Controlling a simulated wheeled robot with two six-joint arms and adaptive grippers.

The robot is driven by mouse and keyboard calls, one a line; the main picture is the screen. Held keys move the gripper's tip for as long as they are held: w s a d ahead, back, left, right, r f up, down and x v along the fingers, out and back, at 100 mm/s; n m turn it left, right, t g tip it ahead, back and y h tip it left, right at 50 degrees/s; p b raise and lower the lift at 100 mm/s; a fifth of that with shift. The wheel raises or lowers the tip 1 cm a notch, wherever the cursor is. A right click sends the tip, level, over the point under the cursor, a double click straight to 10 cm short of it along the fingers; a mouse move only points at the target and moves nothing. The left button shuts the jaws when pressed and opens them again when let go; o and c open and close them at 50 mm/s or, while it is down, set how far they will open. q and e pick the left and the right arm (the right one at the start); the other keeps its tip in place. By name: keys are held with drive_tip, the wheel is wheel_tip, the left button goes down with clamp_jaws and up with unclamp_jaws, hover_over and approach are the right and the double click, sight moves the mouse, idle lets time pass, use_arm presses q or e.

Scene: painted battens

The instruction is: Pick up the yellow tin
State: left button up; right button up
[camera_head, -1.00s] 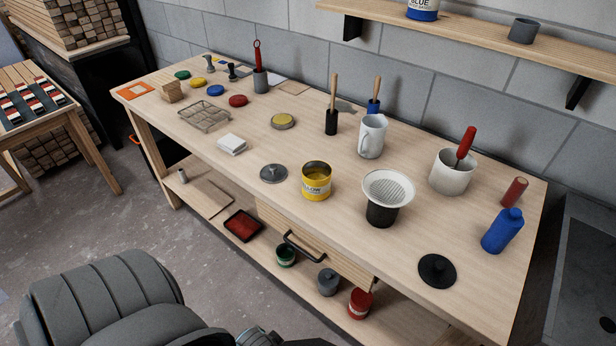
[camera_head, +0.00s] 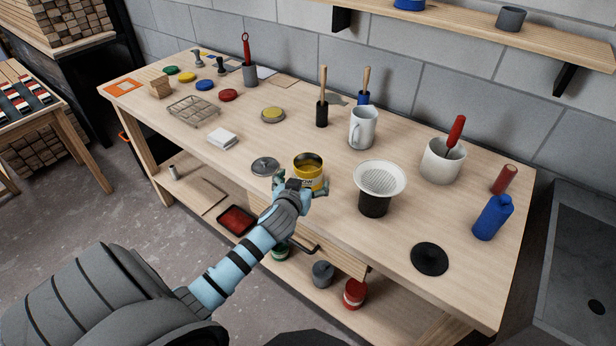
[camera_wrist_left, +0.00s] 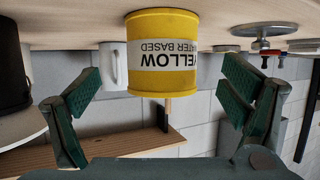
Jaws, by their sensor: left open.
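The yellow tin (camera_head: 309,163) stands upright and open-topped near the front edge of the workbench (camera_head: 330,230). In the head view my left gripper (camera_head: 300,186) is at its near side and hides its lower part. In the left wrist view, which is upside down, the yellow tin (camera_wrist_left: 163,60) shows its label between and ahead of the two spread green-padded fingers of my left gripper (camera_wrist_left: 162,95). A gap shows on both sides, so the fingers are open and do not grip it. My right gripper is not in view.
A grey metal lid (camera_head: 264,166) lies close left of the tin. A black cup with a white strainer (camera_head: 379,178) stands to its right, and a white mug (camera_head: 363,128) behind. A drawer handle (camera_head: 305,246) juts out below the front edge.

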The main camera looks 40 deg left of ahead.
sight(311, 167)
use_arm(q)
drive_tip(key=x, duration=0.7)
drive_tip(key=shift+a+b, duration=0.1)
drive_tip(key=shift+b, duration=0.25)
drive_tip(key=shift+s, duration=0.1)
drive_tip(key=c, duration=1.5)
drive_tip(key=shift+r, duration=0.1)
drive_tip(key=shift+c, duration=1)
drive_tip(key=shift+r, duration=0.1)
